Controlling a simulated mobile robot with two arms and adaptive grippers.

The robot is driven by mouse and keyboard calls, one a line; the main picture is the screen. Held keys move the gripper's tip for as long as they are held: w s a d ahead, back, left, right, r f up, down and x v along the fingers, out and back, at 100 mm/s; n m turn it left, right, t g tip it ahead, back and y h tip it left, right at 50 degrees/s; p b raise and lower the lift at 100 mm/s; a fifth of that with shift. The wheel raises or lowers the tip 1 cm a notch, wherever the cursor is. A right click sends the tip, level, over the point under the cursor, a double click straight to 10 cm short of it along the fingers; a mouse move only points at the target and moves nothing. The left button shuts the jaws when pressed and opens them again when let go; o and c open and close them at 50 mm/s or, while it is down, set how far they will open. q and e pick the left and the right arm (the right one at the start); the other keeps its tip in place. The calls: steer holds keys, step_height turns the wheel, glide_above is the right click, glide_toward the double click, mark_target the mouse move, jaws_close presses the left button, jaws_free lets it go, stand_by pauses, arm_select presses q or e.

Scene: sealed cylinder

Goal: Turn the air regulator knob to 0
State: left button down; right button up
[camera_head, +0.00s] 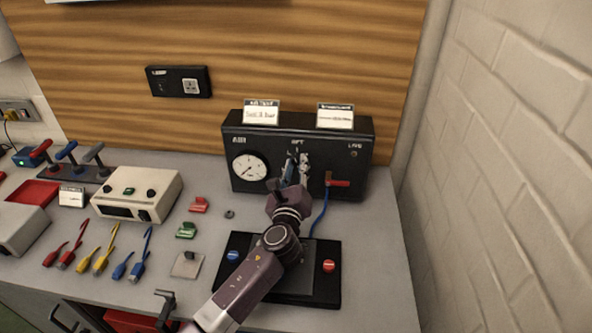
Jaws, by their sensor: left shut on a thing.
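A black air panel (348,150) stands at the back of the bench. It has a white round gauge (249,168) on its left and a red-handled valve (338,183) on its right, with a blue hose below. My left gripper (293,168) reaches up to the middle of the panel front and is shut there. The regulator knob is hidden behind the gripper, so its setting cannot be read. The gauge needle is too small to read surely. My right gripper is not in view.
A black base plate (325,290) with a blue and a red button lies under my left arm. A beige instrument box (160,190), coloured cables and red and green clips lie to the left. A brick wall (500,180) bounds the right.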

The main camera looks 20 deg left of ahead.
arm_select(q)
steer(key=n, duration=0.2)
steer(key=n+b, duration=0.2)
steer(key=n, duration=0.1)
steer(key=shift+f+n, duration=0.3)
steer(key=n+b, duration=0.2)
steer(key=n, duration=0.2)
steer(key=n+b, duration=0.1)
steer(key=n, duration=0.4)
steer(key=shift+r+b, duration=0.1)
steer(key=shift+b, duration=0.25)
steer(key=n+b, duration=0.1)
steer(key=n, duration=0.3)
steer(key=shift+r, duration=0.1)
steer(key=shift+n, duration=0.3)
steer(key=c, duration=1.7)
jaws_free()
steer(key=shift+o, duration=0.2)
steer(key=shift+r, duration=0.1)
steer(key=shift+r, duration=0.1)
